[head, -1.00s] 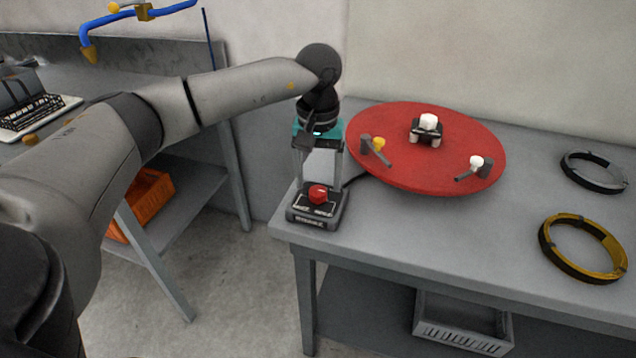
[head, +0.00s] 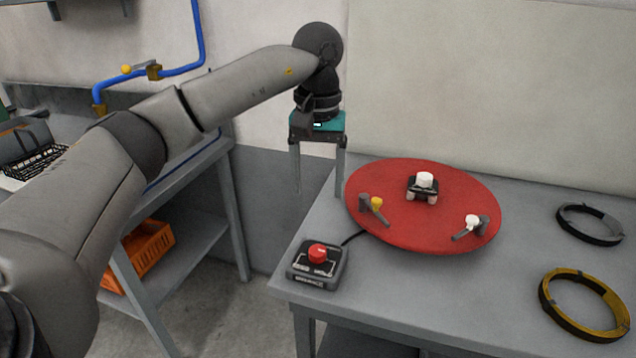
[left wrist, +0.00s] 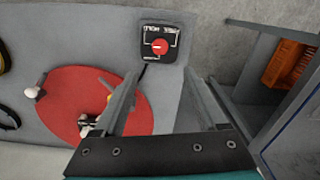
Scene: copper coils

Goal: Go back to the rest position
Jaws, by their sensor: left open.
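My left gripper (head: 318,190) is open and empty, with its fingers pointing down. In the head view it hangs above the table's left end, behind the push-button box and to the left of the red disc. In the left wrist view its two fingers (left wrist: 165,105) stand apart with nothing between them. The box with a red button (head: 318,262) sits on the near left corner of the table; it also shows in the left wrist view (left wrist: 158,46), beyond the fingertips. My right gripper is in neither view.
A red disc (head: 415,235) with small fixtures lies on the grey table (head: 450,290). A dark coil (head: 590,222) and a yellow-and-black coil (head: 583,304) lie at the right. A shelf unit at the left holds an orange crate (head: 147,252). The wall stands close behind.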

